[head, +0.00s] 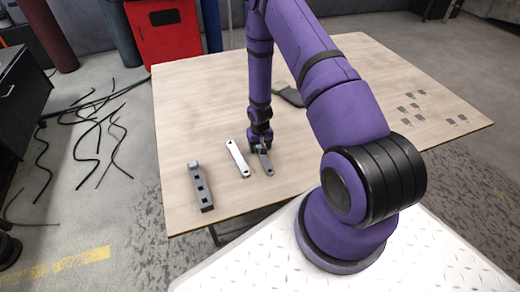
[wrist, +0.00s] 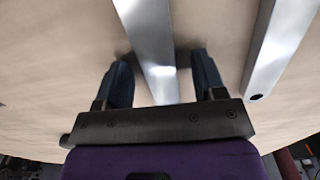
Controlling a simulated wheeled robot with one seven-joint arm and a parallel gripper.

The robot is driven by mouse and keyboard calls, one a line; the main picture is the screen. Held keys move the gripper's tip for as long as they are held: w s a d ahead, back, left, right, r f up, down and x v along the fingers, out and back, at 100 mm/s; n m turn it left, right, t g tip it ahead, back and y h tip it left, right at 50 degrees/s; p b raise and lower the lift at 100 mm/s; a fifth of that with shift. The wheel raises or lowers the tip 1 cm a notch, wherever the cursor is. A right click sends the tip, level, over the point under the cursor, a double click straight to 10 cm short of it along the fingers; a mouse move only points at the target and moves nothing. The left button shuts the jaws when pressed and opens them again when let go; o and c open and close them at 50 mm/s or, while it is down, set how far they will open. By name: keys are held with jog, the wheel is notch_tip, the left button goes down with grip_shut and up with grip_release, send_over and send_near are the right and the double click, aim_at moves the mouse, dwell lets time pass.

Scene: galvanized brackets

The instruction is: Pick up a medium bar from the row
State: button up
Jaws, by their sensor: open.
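My gripper (head: 262,143) points down over a short grey bar (head: 266,162) on the wooden table. In the wrist view my gripper (wrist: 163,80) is open, and that bar (wrist: 152,42) runs between its two dark fingers. I cannot see either finger pressing on it. A brighter silver bar (head: 238,158) with holes at its ends lies just left in the head view, apart from the gripper. It shows at the right of the wrist view (wrist: 278,45). I cannot tell by size which bar is the medium one.
A grey bar with square holes (head: 200,187) lies further left on the table (head: 200,100). A dark piece (head: 289,94) lies behind my arm, partly hidden. Several small grey plates (head: 416,108) lie at the right. The table's back left is clear.

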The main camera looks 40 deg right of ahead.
jog(key=shift+c, duration=0.5)
grip_shut()
jog(key=shift+r, duration=0.15)
